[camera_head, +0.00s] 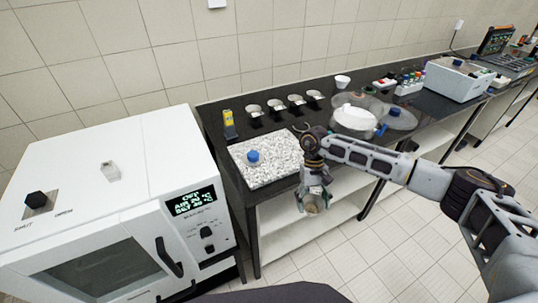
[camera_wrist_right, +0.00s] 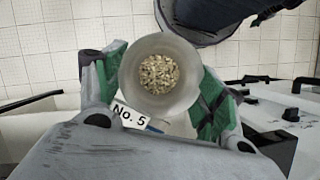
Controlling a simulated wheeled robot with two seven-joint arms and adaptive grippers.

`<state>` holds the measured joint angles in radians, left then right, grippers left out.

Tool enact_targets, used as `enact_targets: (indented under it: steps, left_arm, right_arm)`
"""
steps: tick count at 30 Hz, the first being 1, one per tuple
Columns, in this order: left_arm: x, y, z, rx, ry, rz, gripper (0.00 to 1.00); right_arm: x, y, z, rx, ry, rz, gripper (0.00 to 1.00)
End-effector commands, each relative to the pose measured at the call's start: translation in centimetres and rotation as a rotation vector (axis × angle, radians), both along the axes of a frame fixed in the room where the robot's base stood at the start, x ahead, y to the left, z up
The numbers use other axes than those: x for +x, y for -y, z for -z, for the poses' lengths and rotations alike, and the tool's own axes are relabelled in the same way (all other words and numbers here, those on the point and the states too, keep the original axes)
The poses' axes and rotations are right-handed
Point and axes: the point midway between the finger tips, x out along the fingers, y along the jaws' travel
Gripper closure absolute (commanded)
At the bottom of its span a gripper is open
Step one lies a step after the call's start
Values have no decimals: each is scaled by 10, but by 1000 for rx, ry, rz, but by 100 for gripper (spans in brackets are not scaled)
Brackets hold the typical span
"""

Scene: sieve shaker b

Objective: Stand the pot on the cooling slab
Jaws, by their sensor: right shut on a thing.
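The pot (camera_head: 312,206) is a small grey round vessel in my right gripper (camera_head: 314,193), held in front of the bench's front edge, over the floor. In the right wrist view the pot (camera_wrist_right: 158,104) is seen from above, open, with coarse tan grains inside. The green-padded fingers of the right gripper (camera_wrist_right: 160,85) are shut on either side of it. A white label reads "No. 5". The cooling slab (camera_head: 268,171), speckled white and grey, lies on the bench behind and left of the gripper. My left gripper is not in view.
A small blue-topped item (camera_head: 253,156) sits on the slab; the slab around it is bare. A yellow device (camera_head: 229,122) and several small dishes on black stands (camera_head: 254,112) are behind. A white oven (camera_head: 110,170) stands left. Clear round ware (camera_head: 355,118) lies behind my arm.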

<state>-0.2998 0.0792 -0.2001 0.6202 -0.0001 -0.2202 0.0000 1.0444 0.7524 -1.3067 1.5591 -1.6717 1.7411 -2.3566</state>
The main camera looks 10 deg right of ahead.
Motion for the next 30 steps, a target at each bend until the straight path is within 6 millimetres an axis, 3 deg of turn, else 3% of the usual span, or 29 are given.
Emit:
enact_targets:
  steps: [20, 30]
  left_arm:
    - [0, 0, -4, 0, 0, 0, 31]
    - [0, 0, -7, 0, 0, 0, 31]
  right_arm:
    - [-17, -4, 15, 1, 1, 5, 54]
    - [-7, -24, -10, 3, 4, 20, 54]
